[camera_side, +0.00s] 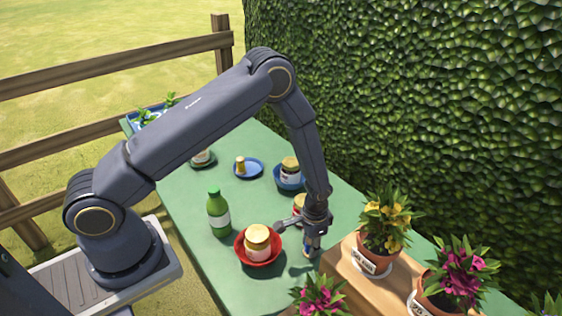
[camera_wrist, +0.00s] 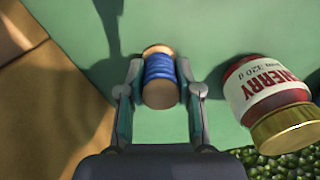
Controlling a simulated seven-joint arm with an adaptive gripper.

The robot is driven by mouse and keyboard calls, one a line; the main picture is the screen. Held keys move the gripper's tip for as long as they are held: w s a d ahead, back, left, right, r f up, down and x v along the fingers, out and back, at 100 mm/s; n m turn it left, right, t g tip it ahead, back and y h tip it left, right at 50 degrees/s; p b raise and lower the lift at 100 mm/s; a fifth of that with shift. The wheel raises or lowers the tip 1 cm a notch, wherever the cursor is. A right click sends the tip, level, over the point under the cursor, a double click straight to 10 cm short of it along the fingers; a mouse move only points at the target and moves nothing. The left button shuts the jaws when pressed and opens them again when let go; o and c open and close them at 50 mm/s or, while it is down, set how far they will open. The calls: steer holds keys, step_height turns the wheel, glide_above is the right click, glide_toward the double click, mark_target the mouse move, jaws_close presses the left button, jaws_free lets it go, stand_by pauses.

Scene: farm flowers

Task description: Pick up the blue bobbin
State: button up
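The blue bobbin (camera_wrist: 160,72), blue thread on a tan wooden spool, stands on the green table between the fingers of my gripper (camera_wrist: 160,82) in the wrist view. One finger is on each side of it, with narrow gaps showing, so the gripper looks open around it. In the side view my gripper (camera_side: 314,238) points down over the bobbin (camera_side: 309,252), which is partly hidden by the fingers.
A cherry jar (camera_wrist: 268,95) stands close beside the gripper. A red bowl (camera_side: 240,253) with a jar and a green bottle (camera_side: 219,214) are left of it. A wooden box (camera_side: 345,280) with flower pots is right. A blue plate (camera_side: 256,175) lies further back.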

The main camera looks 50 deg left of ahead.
steer(key=c, duration=0.5)
steer(key=shift+r, duration=0.1)
steer(key=shift+c, duration=0.2)
